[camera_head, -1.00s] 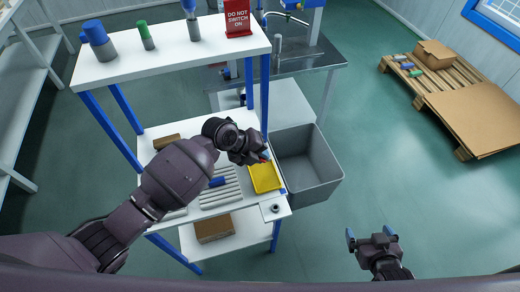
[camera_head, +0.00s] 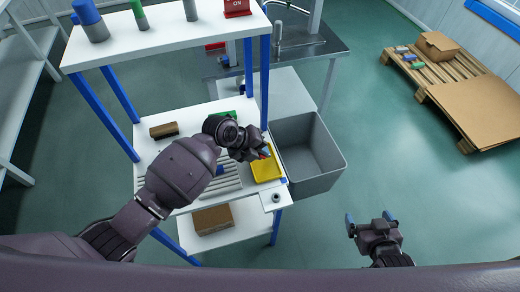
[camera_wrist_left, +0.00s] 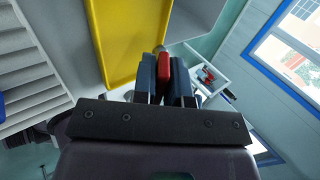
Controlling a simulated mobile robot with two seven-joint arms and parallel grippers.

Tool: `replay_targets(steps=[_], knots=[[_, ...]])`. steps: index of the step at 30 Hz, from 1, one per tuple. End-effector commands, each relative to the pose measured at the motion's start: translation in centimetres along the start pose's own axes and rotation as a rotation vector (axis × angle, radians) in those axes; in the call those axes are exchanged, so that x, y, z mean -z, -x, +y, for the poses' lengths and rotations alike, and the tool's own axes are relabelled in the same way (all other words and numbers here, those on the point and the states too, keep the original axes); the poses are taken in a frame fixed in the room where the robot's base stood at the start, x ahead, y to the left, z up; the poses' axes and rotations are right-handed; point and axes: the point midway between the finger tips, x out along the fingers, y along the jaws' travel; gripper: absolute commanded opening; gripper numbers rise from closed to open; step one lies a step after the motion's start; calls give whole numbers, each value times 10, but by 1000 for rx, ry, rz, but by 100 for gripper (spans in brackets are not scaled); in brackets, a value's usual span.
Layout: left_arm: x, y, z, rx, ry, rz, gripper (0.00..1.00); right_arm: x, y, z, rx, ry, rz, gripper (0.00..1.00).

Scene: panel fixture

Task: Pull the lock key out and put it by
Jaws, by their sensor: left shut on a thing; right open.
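My left gripper (camera_head: 263,154) is over the yellow tray (camera_head: 268,174) on the shelf bench. In the left wrist view, its two dark blue fingers (camera_wrist_left: 163,62) are shut on a red piece (camera_wrist_left: 165,70), which looks like the lock key. The yellow tray (camera_wrist_left: 108,55) lies beyond the fingers there. In the head view the red piece is only a small speck, mostly hidden by the gripper. A pale block with a round fitting (camera_head: 276,197) sits at the bench's front right corner. My right gripper (camera_head: 370,219) is open and empty, over the floor at lower right.
A grey bin (camera_head: 318,172) stands right of the bench. A brown block (camera_head: 163,130) lies at the bench's back left, and a cardboard box (camera_head: 213,220) on the lower shelf. The upper shelf (camera_head: 160,45) holds several cylinders and a red sign (camera_head: 237,8).

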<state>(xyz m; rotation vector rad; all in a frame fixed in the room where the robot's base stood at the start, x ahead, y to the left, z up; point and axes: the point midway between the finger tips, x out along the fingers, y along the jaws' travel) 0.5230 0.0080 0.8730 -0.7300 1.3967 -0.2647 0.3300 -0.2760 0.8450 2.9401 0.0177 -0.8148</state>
Motion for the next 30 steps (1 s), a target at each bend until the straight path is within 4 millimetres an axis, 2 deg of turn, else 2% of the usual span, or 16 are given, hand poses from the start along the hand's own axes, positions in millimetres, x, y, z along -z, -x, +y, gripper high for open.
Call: replay_targets(steps=[1,2,7,15,20,30], knots=[[0,0,0,0,0,0,0,0,0,0,0,0,0,96],[0,0,0,0,0,0,18,0,0,0,0,0,0,96],[0,0,0,0,0,0,43,0,0,0,0,0,0,96],[0,0,0,0,0,0,43,-3,2,1,-1,1,-6,96],[0,10,0,-1,-1,-1,43,-6,3,1,-2,1,-13,96],[-1,67,1,-1,-3,-3,43,-7,3,1,-2,1,-14,96]])
